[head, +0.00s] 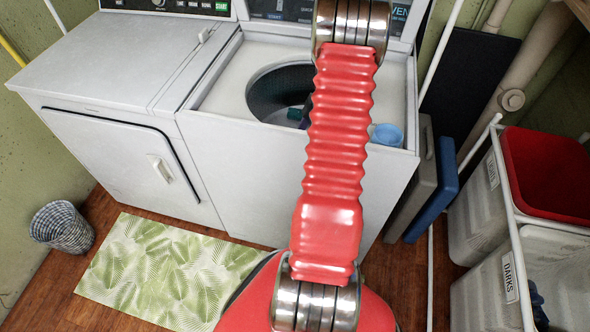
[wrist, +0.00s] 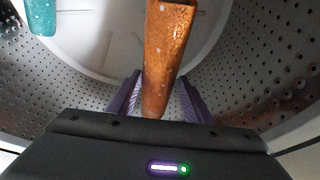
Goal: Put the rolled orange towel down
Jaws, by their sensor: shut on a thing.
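The rolled orange towel (wrist: 167,48) stands out lengthwise from between the fingers of my gripper (wrist: 160,92) in the wrist view. My gripper is shut on it. Both are inside the perforated metal drum of the open top-loading washer (head: 216,92). The pale drum bottom shows behind the towel; I cannot tell whether the towel touches it. In the head view my red arm covers the right part of the drum opening, and the towel is hidden there.
A teal thing (wrist: 40,16) is at the upper left inside the drum. A blue cup-like thing (head: 387,135) sits on the washer's front right rim. A closed white dryer (head: 110,60) is left of the washer. Laundry bins (head: 490,215) stand at the right.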

